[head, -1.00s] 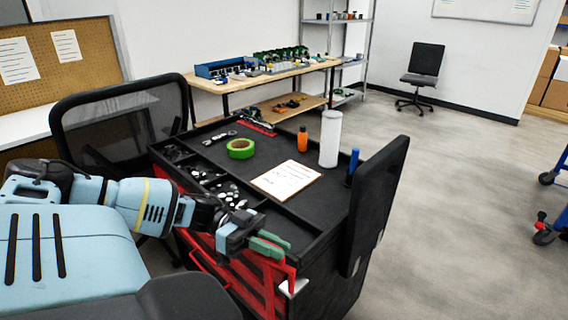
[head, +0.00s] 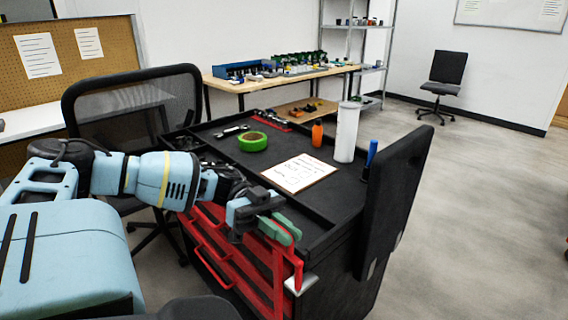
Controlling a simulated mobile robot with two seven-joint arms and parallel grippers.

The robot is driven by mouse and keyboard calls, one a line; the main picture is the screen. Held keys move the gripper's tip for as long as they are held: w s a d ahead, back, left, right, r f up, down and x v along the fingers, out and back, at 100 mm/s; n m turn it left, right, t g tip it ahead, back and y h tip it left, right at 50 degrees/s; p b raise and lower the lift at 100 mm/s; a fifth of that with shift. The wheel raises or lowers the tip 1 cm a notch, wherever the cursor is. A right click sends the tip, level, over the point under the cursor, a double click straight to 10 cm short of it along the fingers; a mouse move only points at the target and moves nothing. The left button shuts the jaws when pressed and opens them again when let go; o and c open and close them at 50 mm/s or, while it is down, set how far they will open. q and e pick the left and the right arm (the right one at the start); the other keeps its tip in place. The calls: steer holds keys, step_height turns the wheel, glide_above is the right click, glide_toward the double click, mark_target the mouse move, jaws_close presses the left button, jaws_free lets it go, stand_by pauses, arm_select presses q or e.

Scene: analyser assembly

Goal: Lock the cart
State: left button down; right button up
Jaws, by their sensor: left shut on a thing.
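The cart is a black and red tool cart with a black top (head: 325,205) and red drawers (head: 215,240) on its front. A red bar (head: 292,262) stands at its near front corner, with a small light-coloured piece (head: 301,282) beside it. My left gripper (head: 281,228), with green fingers, is at the top of this red bar and is shut on it. The fingers hide part of the bar, so the exact contact is unclear. My right gripper is not in view.
On the cart top are green tape (head: 252,141), a clipboard (head: 298,173), an orange bottle (head: 317,133) and a white cylinder (head: 347,131). A mesh-backed chair (head: 135,105) stands close behind the cart's left side.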

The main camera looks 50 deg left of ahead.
arm_select(q)
steer(key=shift+s+f, duration=0.15)
steer(key=c, duration=1.5)
jaws_free()
steer(key=a, duration=0.7)
steer(key=shift+s+a+p, duration=0.3)
steer(key=shift+a+p, duration=0.05)
steer(key=shift+p, duration=0.1)
